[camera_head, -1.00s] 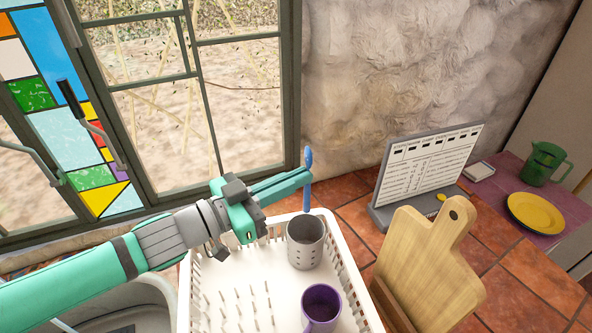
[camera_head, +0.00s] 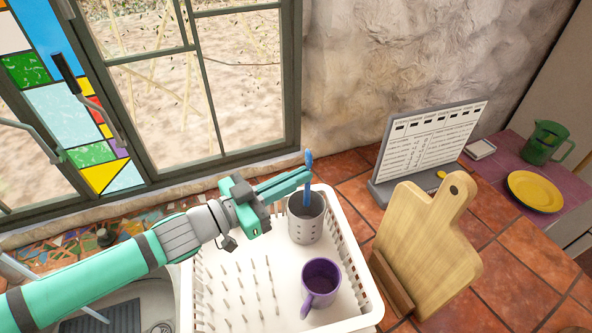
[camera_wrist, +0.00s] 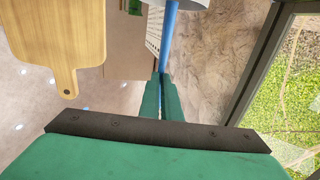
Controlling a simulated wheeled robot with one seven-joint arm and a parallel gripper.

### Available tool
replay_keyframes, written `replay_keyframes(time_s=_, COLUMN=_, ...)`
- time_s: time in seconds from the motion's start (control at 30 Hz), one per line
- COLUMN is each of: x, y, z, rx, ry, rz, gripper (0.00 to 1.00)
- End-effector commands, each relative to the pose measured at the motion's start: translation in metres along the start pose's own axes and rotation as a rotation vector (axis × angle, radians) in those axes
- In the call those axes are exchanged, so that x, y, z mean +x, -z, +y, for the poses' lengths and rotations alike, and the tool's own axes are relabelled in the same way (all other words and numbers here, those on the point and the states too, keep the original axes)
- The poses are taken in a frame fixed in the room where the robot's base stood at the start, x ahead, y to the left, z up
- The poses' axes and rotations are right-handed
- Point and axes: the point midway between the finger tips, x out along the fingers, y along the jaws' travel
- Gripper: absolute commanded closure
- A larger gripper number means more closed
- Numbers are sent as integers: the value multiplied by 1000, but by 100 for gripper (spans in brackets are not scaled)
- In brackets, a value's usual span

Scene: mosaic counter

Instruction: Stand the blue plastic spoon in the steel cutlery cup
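The blue plastic spoon (camera_head: 308,168) is upright in the head view, held between the fingertips of my gripper (camera_head: 306,175). Its lower end is down inside the mouth of the steel cutlery cup (camera_head: 306,225). I cannot see whether it touches the cup's bottom. The cup is grey with small holes and stands upright in the white dish rack. In the wrist view, the green fingers of my gripper (camera_wrist: 162,90) are closed on the spoon's blue handle (camera_wrist: 168,42); part of the pale cup shows at the top edge.
The white dish rack (camera_head: 348,258) holds a purple mug (camera_head: 320,282) in front of the cup. A wooden cutting board (camera_head: 425,245) and a white chart stand (camera_head: 430,140) are to the right. A window (camera_head: 235,95) stands behind my arm.

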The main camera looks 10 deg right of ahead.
Motion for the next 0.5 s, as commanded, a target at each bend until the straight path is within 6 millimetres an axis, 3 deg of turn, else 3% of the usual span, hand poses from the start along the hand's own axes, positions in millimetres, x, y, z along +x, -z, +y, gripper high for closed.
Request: replay_keyframes(time_s=0.5, x=0, y=-36, z=0, rx=-2, ry=0, rz=1, gripper=100)
